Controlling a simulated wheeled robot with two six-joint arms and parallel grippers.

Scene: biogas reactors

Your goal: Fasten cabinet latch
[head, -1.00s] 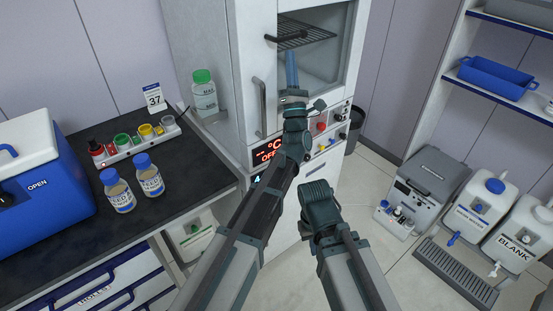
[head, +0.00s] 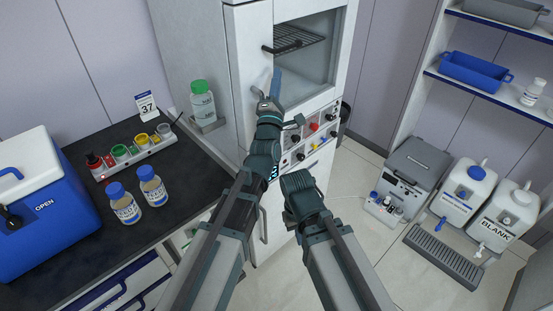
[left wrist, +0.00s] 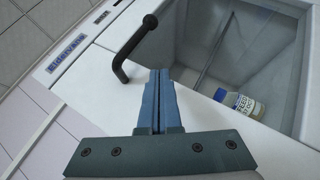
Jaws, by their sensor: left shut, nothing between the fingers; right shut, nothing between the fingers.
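The cabinet (head: 243,60) is white with a glazed window showing a wire shelf inside. A dark bent lever handle (head: 284,47), which looks like the latch, is on its front beside the glass. In the left wrist view the lever (left wrist: 136,50) sticks out, its knobbed end toward the top. My left gripper (head: 276,84) is shut and empty, its blue fingers in front of the cabinet and below the lever. In the left wrist view its fingertips (left wrist: 158,75) are close beside the lever's lower bend; I cannot tell whether they touch. My right gripper (head: 300,183) is lower, apart from the cabinet, its fingertips hidden.
A control panel (head: 318,133) with knobs is below the window. A bottle (left wrist: 240,103) shows behind the glass.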

